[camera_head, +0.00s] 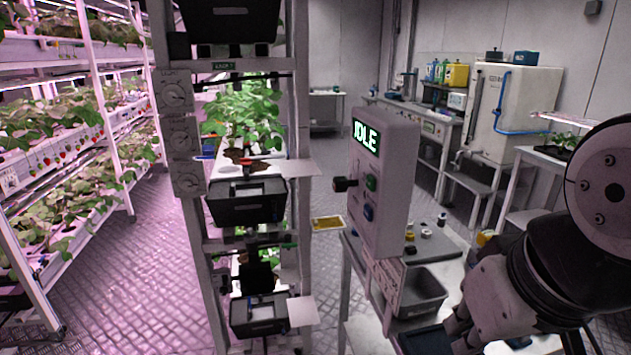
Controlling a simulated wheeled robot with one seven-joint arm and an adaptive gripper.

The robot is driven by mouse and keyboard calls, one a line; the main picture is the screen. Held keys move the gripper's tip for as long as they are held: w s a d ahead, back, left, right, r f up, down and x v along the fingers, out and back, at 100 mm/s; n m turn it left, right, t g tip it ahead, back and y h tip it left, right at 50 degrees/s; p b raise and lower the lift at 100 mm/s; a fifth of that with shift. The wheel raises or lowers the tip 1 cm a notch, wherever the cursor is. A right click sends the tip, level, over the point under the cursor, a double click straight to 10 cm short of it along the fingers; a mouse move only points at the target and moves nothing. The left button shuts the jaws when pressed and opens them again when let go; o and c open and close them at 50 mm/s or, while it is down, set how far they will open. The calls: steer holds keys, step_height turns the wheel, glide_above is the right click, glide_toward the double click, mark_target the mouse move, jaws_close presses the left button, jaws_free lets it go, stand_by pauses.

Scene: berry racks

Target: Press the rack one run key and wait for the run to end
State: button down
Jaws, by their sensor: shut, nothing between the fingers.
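A grey control box (384,185) stands upright on the bench right of the middle. A black knob (345,184) sticks out at the box's left side. A rack (298,130) with a small label plate stands left of the box. My gripper (453,328) is low at the right, apart from the box, shut and empty; its tips are hard to make out.
A grey bin (420,292) sits below the box. Small knobs or caps (425,232) lie on the bench behind it. Black trays (246,203) hang on the rack. Planted shelves (95,130) line the left. Floor (160,250) is clear between shelves and rack.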

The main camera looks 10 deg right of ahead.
mark_target(371, 183)
stand_by(0.4)
steer(key=w+d+r+n+g+h+p, duration=0.1)
steer(key=w+r+n+h+p, duration=0.4)
steer(key=n, duration=0.5)
steer(key=w+d+r+n+h+p, duration=0.1)
steer(key=w+r+n+h+p, duration=0.15)
steer(key=w+n+h, duration=0.55)
steer(key=w+a+n+t+y+p, duration=0.1)
steer(key=w+a+n+t, duration=0.4)
steer(key=a+n, duration=0.5)
steer(key=w+a+n+t+y+p, duration=0.1)
steer(key=w+a+n+t, duration=0.3)
steer(key=a+n, duration=0.6)
steer(key=shift+w+t+p, duration=0.4)
steer(key=shift+w+p, duration=0.25)
steer(key=shift+w, duration=0.05)
steer(key=shift+d, duration=0.1)
steer(key=shift+w+d+p, duration=0.1)
steer(key=shift+w+d, duration=0.05)
steer(key=shift+d, duration=1.3)
steer(key=shift+w+d+p, duration=0.1)
steer(key=shift+w+d, duration=0.05)
steer(key=shift+d, duration=1.25)
steer(key=shift+w+d+p, duration=0.1)
steer(key=shift+w+d, duration=0.05)
steer(key=shift+d, duration=1.3)
